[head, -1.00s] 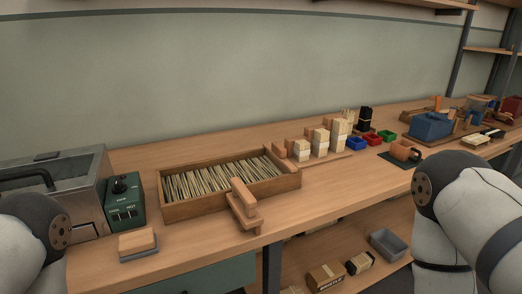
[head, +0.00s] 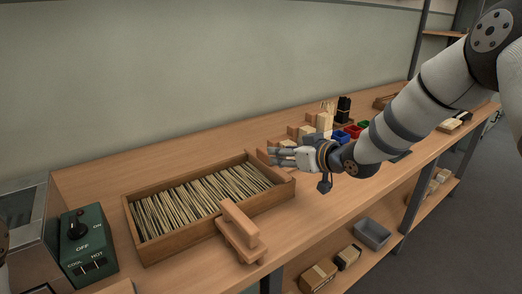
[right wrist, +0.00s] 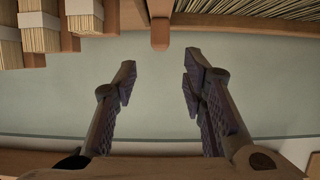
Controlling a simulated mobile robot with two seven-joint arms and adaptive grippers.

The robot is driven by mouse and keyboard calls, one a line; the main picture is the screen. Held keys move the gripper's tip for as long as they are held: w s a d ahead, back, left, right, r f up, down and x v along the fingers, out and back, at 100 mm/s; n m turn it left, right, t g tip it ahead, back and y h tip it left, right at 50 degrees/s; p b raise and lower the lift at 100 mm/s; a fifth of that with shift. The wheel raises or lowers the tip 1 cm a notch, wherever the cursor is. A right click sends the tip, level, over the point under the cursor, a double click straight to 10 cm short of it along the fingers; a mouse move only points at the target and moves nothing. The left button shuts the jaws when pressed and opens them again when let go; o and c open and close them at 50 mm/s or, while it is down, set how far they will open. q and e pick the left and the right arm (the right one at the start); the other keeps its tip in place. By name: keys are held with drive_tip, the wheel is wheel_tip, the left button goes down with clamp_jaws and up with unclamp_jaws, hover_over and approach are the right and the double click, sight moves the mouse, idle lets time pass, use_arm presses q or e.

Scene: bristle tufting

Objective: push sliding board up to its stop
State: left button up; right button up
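The wooden tray (head: 190,235) holds a wide layer of straw-coloured bristles (head: 200,200). At its right end stands a brownish board (head: 263,158), which I take for the sliding board; my fingers partly hide it in the head view. My right gripper (head: 272,157) is at that end, its fingers pointing left towards the board. In the right wrist view the right gripper (right wrist: 160,72) is open and empty. A wooden knob (right wrist: 160,32) shows beyond the gap between the fingertips, apart from them. My left gripper is out of view.
A wooden block with an upright grip (head: 240,232) stands at the tray's front edge. Bristle bundles in wooden holders (right wrist: 40,30) stand close beside the right gripper. A green control box (head: 88,243) is at left. The bench between tray and back wall is clear.

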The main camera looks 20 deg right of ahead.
sight(266, 151)
drive_tip(key=x, duration=0.2)
drive_tip(key=f+b+x, duration=0.1)
drive_tip(key=x, duration=0.5)
drive_tip(key=shift+s+f+b, duration=0.1)
drive_tip(key=shift+f+b, duration=0.15)
drive_tip(key=shift+b, duration=0.1)
drive_tip(key=shift+w+a, duration=0.1)
drive_tip(key=shift+w, duration=0.2)
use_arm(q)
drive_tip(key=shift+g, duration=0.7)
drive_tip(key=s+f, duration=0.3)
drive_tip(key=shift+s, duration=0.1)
use_arm(e)
drive_tip(key=shift+w+a+r, duration=0.1)
drive_tip(key=shift+w+r, duration=0.1)
drive_tip(key=shift+r, duration=0.05)
clamp_jaws()
